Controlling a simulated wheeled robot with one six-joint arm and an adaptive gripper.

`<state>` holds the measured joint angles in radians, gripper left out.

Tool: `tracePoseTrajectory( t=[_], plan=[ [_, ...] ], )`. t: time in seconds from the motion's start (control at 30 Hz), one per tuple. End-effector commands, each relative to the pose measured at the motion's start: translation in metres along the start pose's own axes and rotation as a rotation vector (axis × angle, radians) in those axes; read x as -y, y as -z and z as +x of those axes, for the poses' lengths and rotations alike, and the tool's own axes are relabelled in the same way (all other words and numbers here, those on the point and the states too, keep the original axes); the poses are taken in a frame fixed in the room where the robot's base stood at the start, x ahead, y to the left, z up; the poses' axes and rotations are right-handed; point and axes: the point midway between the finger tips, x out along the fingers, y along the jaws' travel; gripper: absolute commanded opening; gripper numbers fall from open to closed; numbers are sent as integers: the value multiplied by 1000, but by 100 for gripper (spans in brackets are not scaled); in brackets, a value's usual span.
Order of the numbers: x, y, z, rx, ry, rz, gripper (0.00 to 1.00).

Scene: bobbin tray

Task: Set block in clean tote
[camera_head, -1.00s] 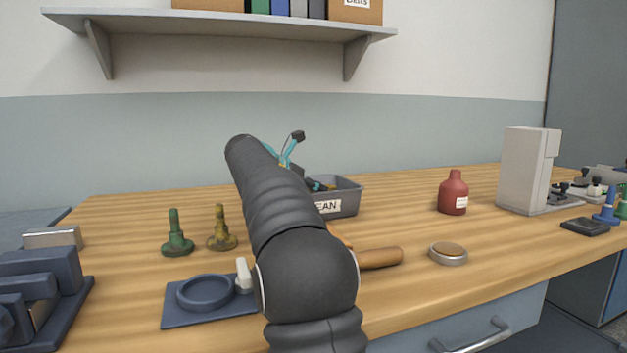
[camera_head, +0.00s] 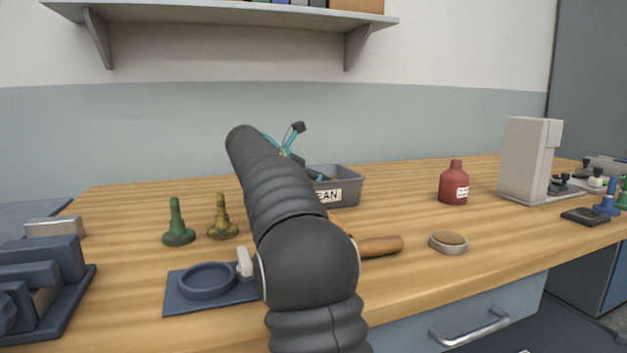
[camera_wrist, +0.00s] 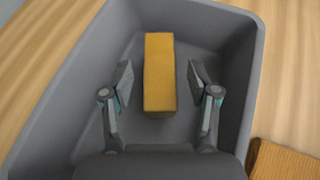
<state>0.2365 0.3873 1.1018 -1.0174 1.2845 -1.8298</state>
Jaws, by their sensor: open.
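The clean tote is a grey open bin (camera_head: 345,184) with a white label, partly hidden behind my arm in the head view. The wrist view looks down into the tote (camera_wrist: 75,85). A yellow-orange block (camera_wrist: 160,75) lies inside on the tote's floor. My gripper (camera_wrist: 160,80) is open, with one finger on each side of the block and a visible gap on both sides. In the head view only part of my gripper (camera_head: 290,142) shows above the tote, behind my arm.
A wooden piece (camera_wrist: 285,160) lies outside the tote. On the bench are a red bottle (camera_head: 454,183), a round dish (camera_head: 448,243), a wooden handle (camera_head: 380,246), a green piece (camera_head: 177,225), a yellow piece (camera_head: 222,219) and a blue ring fixture (camera_head: 207,281). The bench between tote and bottle is clear.

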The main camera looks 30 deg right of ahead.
Motion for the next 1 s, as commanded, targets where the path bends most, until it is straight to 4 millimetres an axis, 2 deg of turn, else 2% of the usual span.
tracePoseTrajectory(
  t=[0.17,0.4,0.6,0.8,1.0],
  plan=[
    [-1,-1,-22,0,-3,0,60],
    [-1,-1,-70,1,-3,0,60],
    [-1,0,-103,1,-2,0,60],
    [0,-1,-118,0,0,1,60],
    [0,-1,-121,0,0,1,60]
  ],
)
